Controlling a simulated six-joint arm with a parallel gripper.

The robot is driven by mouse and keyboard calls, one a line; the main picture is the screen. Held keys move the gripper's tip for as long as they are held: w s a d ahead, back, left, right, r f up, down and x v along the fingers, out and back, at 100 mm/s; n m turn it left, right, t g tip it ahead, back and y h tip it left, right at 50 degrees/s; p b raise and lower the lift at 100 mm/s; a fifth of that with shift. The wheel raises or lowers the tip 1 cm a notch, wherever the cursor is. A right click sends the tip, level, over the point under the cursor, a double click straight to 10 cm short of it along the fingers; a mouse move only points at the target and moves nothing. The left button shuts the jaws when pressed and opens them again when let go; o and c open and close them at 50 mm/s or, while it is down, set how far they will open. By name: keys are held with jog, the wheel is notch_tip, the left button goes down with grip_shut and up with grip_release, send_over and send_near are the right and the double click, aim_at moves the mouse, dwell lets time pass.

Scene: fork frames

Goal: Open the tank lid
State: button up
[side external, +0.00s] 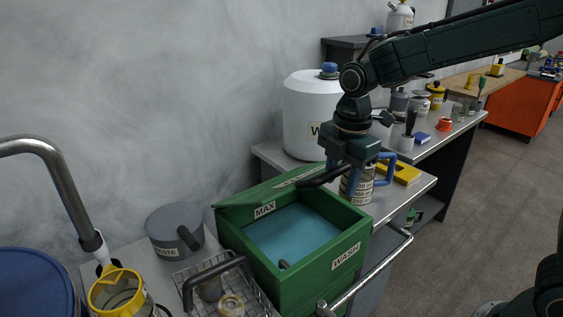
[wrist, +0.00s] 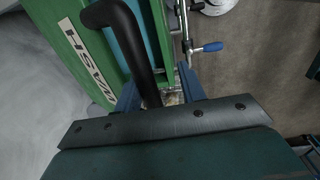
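The green tank (side external: 303,275), labelled WASH, stands on the bench in the side view, with blue liquid (side external: 291,236) visible inside. Its green lid (side external: 258,201) appears raised along the back edge, seen nearly edge-on. A black bar handle (side external: 319,179) shows beside my gripper (side external: 343,168). In the wrist view the handle (wrist: 137,48) runs down between the blue fingers of my gripper (wrist: 157,95). The fingers look apart, with a gap on the right of the handle. The handle's lower end and any finger contact are hidden. Green tank parts (wrist: 82,45) fill the upper left.
A labelled jug (side external: 364,187) and a yellow block (side external: 401,174) stand close behind my gripper. A large white container (side external: 308,113) stands by the wall. A wire basket (side external: 257,302) and grey pot (side external: 176,235) are left of the tank. A metal rail (side external: 372,271) runs along the bench front.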

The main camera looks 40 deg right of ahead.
jog(key=s+f, duration=0.3)
jog(key=f, duration=0.4)
jog(key=shift+s+f, duration=0.15)
jog(key=shift+s, duration=0.1)
dwell(0.3)
notch_tip(320, 180, up, 16)
jog(key=w, duration=0.2)
jog(key=shift+w+f, duration=0.15)
jog(key=shift+w, duration=0.25)
dwell(2.1)
dwell(0.4)
jog(key=shift+t, duration=0.8)
jog(key=s, duration=0.2)
jog(key=s+r, duration=0.1)
jog(key=s, duration=0.2)
jog(key=shift+s+d+r, duration=0.15)
jog(key=shift+d+r, duration=0.05)
jog(key=shift+f, duration=0.1)
jog(key=x, duration=1.3)
jog(key=shift+f, duration=0.3)
